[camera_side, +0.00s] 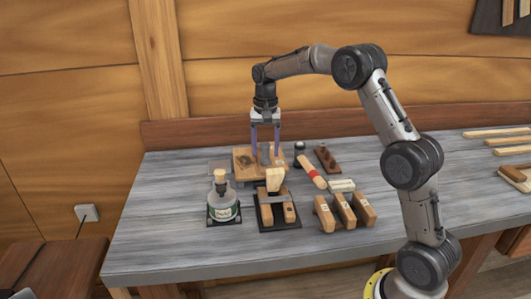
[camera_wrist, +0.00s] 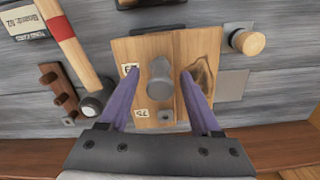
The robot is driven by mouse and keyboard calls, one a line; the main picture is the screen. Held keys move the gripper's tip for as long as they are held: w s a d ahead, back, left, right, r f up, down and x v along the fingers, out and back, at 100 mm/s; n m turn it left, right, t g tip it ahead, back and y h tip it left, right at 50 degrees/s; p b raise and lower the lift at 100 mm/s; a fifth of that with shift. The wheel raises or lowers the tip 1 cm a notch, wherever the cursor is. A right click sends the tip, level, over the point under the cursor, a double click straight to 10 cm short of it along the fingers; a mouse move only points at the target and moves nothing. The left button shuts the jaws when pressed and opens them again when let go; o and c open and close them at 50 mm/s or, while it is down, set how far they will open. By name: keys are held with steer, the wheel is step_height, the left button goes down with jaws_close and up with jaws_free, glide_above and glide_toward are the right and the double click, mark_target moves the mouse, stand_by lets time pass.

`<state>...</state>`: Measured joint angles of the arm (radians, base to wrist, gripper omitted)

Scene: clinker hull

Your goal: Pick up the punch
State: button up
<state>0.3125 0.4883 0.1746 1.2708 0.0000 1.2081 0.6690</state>
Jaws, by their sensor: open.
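The grey cylinder that looks like the punch (camera_wrist: 160,85) stands on a wooden block (camera_wrist: 140,50); in the side view the cylinder (camera_side: 265,156) and block (camera_side: 243,165) are at the back of the bench. My gripper (camera_wrist: 158,73) is open, with a purple finger on either side of the cylinder and a gap on both sides. In the side view my gripper (camera_side: 265,153) points straight down, its fingertips low over the block. The cylinder's lower end is hard to see from above.
A red-banded hammer (camera_side: 309,171) lies right of the block, beside a dark rack (camera_side: 327,159). A corked jar (camera_side: 223,203), a wooden tool on a black base (camera_side: 276,205) and several numbered blocks (camera_side: 344,209) stand in front. The bench's left end is clear.

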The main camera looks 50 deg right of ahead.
jaws_close()
steer(key=shift+r, duration=0.25)
steer(key=shift+r, duration=0.65)
steer(key=s+a+r, duration=0.4)
steer(key=s+r, duration=0.8)
steer(key=s, duration=0.1)
steer(key=shift+s+a+r, duration=0.15)
steer(key=shift+r, duration=0.05)
steer(key=shift+r, duration=0.3)
steer(key=shift+r, duration=0.35)
